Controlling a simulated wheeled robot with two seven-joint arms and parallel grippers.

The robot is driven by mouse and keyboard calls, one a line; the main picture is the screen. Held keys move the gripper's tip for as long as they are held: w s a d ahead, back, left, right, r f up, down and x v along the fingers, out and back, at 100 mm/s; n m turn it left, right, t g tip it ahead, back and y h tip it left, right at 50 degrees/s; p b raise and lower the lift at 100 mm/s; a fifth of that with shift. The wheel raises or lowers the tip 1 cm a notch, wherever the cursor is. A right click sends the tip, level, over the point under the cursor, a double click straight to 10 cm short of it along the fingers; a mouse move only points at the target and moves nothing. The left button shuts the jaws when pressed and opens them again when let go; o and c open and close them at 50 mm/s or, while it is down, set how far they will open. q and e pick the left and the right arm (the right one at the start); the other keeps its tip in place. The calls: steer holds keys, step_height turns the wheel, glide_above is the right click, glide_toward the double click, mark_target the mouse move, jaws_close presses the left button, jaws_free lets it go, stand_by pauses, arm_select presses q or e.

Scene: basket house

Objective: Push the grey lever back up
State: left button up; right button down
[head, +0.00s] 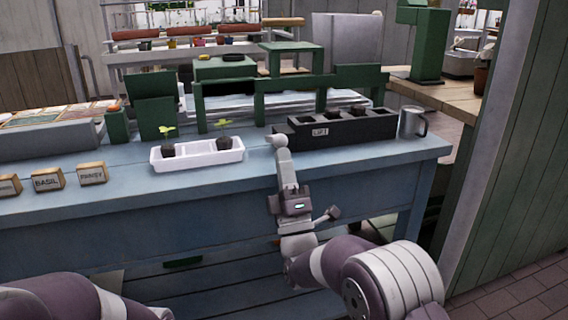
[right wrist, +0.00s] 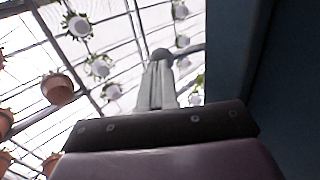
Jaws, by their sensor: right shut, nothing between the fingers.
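The grey lever (head: 277,140) has a rounded knob and shows at the left end of the black box marked LIFT. In the right wrist view, the lever's knob (right wrist: 161,54) sits right at the fingertips, with its grey rod running right to the dark side. My right gripper (head: 284,155) is shut and empty, pointing away from me just below the knob. Its fingers (right wrist: 158,82) also show in the right wrist view, pressed together. I cannot tell for sure whether they touch the knob. My left gripper is out of view; only my left arm shows.
The black LIFT box (head: 361,132) with dark cells stands on the blue bench (head: 230,190). A white tray (head: 196,160) with two seedling plugs is to the left. A metal mug (head: 411,122) stands right. Wooden label blocks (head: 48,179) lie far left.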

steer(key=r+g+p, duration=0.2)
steer(key=p, duration=0.3)
steer(key=w+r+g+p, duration=0.1)
steer(key=r+g+p, duration=0.1)
steer(key=p, duration=0.3)
steer(key=r+g+h+p, duration=0.1)
steer(key=r+p, duration=0.3)
steer(key=p, duration=0.1)
steer(key=shift+w+a+r+g, duration=0.2)
steer(key=shift+w+a+g, duration=0.1)
steer(key=shift+w+g, duration=0.1)
steer(key=w+r+g+p, duration=0.1)
steer(key=g+p, duration=0.1)
steer(key=p, duration=0.4)
steer(key=w+a+r+g+h+p, duration=0.1)
steer(key=w+r+g+p, duration=0.1)
steer(key=p, duration=0.3)
steer(key=shift+w+r+p, duration=0.1)
steer(key=shift+r+p, duration=0.2)
steer(key=shift+p, duration=0.1)
steer(key=w+g+p, duration=0.1)
steer(key=p, duration=0.1)
steer(key=w+a+g+p, duration=0.1)
steer(key=p, duration=0.1)
steer(key=w+h+p, duration=0.1)
steer(key=w+p, duration=0.1)
steer(key=shift+a+r+g+p, duration=0.15)
steer(key=shift+r+g+p, duration=0.15)
steer(key=shift+r+g, duration=0.1)
steer(key=shift+r, duration=0.1)
